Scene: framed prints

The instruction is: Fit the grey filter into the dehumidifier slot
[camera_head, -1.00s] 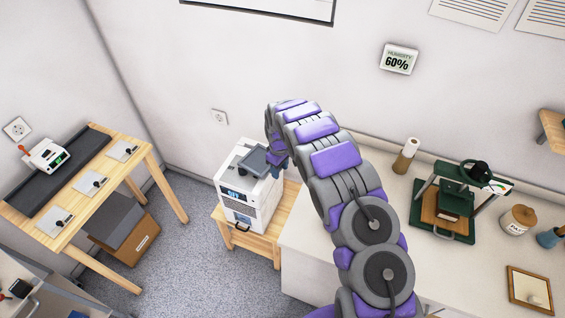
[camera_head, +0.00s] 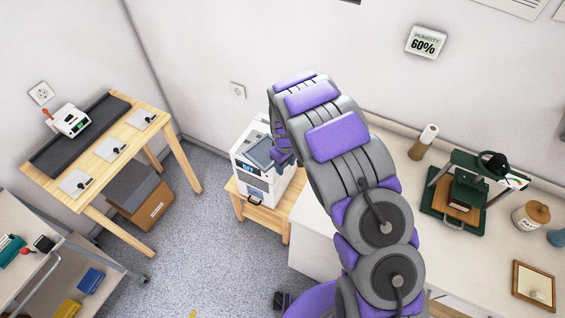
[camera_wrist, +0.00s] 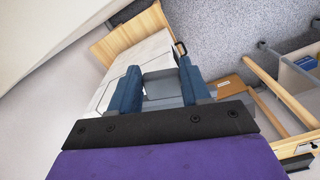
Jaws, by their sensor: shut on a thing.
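The dehumidifier (camera_head: 268,187) is a white box with a dark display, standing on a small wooden stand left of the counter. The grey filter (camera_head: 259,152) is tilted over its upper part in the head view. My gripper (camera_head: 279,156) is at the filter's right side. In the wrist view, the blue fingers of my gripper (camera_wrist: 160,78) are shut on the grey filter (camera_wrist: 160,101), with the white dehumidifier (camera_wrist: 138,58) just beyond. The slot is hidden by the filter and arm, so I cannot tell whether the filter touches it.
The wooden stand (camera_head: 262,215) is close to the white counter (camera_head: 318,228). A wooden table (camera_head: 95,190) with small cards stands left, a cardboard box (camera_head: 150,212) under it. A green press (camera_head: 462,195) is on the counter. Grey floor is clear between table and stand.

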